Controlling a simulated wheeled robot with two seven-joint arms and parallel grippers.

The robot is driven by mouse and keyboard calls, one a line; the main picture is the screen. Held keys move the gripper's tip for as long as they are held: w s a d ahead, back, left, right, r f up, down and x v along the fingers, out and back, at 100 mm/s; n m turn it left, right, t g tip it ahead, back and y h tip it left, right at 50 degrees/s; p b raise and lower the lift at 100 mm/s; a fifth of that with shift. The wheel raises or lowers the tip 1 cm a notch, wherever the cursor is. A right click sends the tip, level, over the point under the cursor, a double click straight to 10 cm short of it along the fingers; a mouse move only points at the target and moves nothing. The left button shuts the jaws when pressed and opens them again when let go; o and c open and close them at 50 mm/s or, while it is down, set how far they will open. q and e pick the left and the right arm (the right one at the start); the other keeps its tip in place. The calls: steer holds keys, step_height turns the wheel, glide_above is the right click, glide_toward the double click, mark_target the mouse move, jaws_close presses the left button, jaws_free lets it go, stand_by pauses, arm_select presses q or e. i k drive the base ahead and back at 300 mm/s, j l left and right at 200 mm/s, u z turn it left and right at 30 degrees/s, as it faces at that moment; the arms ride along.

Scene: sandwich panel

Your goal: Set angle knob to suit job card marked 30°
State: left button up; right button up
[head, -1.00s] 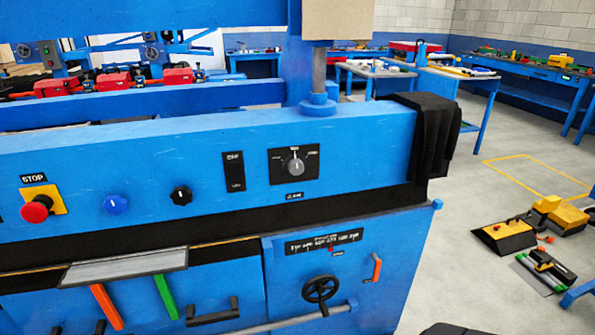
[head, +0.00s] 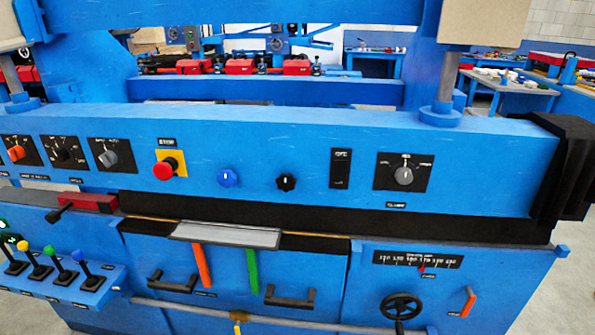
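Several knobs sit on the blue machine panel (head: 330,150), with labels too small to read surely. A grey selector knob (head: 404,175) on a black plate is at the right, its white mark pointing about straight up. At the left are an orange knob (head: 16,152), a black knob (head: 62,153) and a grey knob (head: 109,157) on black plates. A blue knob (head: 229,177) and a black knob (head: 286,182) are mid-panel. I cannot tell which is the angle knob. No card marked 30° is readable. Neither gripper is in view.
A red stop button (head: 166,168) is on the panel. Below are a scale with a red pointer (head: 421,268), a black handwheel (head: 402,307), orange (head: 202,265) and green (head: 252,271) handles, and coloured levers (head: 60,268). Black cloth-like material (head: 565,165) hangs at the right end.

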mark_target(61, 152)
steer(key=u, duration=1.3)
steer(key=j+u, duration=0.2)
steer(key=u, duration=0.3)
steer(key=j+u, duration=0.2)
steer(key=u, duration=0.3)
steer(key=i+j+u, duration=0.1)
steer(key=u, duration=0.35)
steer(key=i+j+u, duration=0.1)
steer(key=u, duration=0.4)
steer(key=i+j+u, duration=0.15)
steer(key=u, duration=0.35)
steer(key=i+u, duration=0.1)
steer(key=u, duration=0.4)
steer(key=i+u, duration=0.15)
steer(key=u, duration=0.3)
steer(key=i+u, duration=0.15)
steer(key=u, duration=0.35)
